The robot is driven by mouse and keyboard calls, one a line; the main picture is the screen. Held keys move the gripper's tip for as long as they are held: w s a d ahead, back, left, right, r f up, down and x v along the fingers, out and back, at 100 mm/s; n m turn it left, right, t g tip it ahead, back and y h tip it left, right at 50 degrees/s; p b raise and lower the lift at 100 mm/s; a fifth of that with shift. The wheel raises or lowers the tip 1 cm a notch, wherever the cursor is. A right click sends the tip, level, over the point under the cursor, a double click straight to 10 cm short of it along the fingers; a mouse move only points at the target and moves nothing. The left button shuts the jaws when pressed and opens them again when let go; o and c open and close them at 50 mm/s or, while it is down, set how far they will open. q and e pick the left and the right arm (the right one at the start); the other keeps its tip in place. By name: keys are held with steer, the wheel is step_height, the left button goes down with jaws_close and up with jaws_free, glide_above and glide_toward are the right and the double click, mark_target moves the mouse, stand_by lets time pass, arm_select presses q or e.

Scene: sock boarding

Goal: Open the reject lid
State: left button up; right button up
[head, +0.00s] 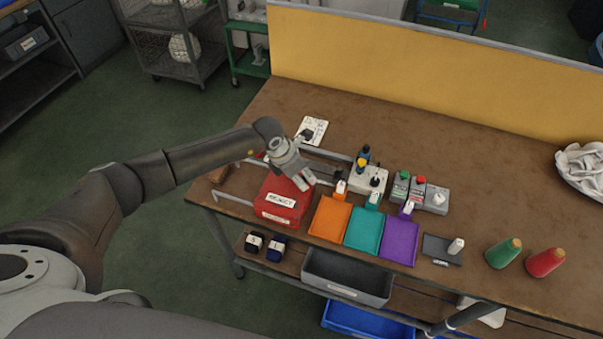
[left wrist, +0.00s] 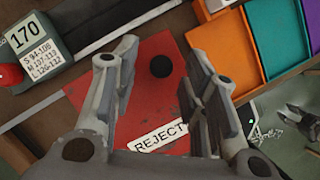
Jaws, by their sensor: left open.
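The red reject box (head: 276,213) stands at the left end of the table, with a white REJECT label on top. In the left wrist view its red lid (left wrist: 152,104) is flat and looks closed, with a round black knob (left wrist: 161,66) on it. My left gripper (head: 303,184) is open and empty above the lid's right rear part. In the left wrist view its two fingers stand on either side of the knob, apart from it. The gripper hides the knob in the head view. I do not see my right gripper.
Orange (head: 330,218), teal (head: 364,231) and purple (head: 399,241) trays sit right of the box. Behind are metal rails and a grey block with small bottles (head: 370,181). Green (head: 503,253) and red (head: 545,262) cones stand at right.

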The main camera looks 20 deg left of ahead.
arm_select(q)
steer(key=shift+c, duration=0.5)
jaws_close()
steer(key=a+b, duration=0.5)
steer(key=a, duration=0.7)
steer(key=shift+w+a+b, duration=0.25)
steer(key=shift+a+b, duration=0.05)
steer(key=shift+a, duration=0.05)
steer(key=shift+r, duration=0.1)
steer(key=shift+o, duration=0.5)
jaws_free()
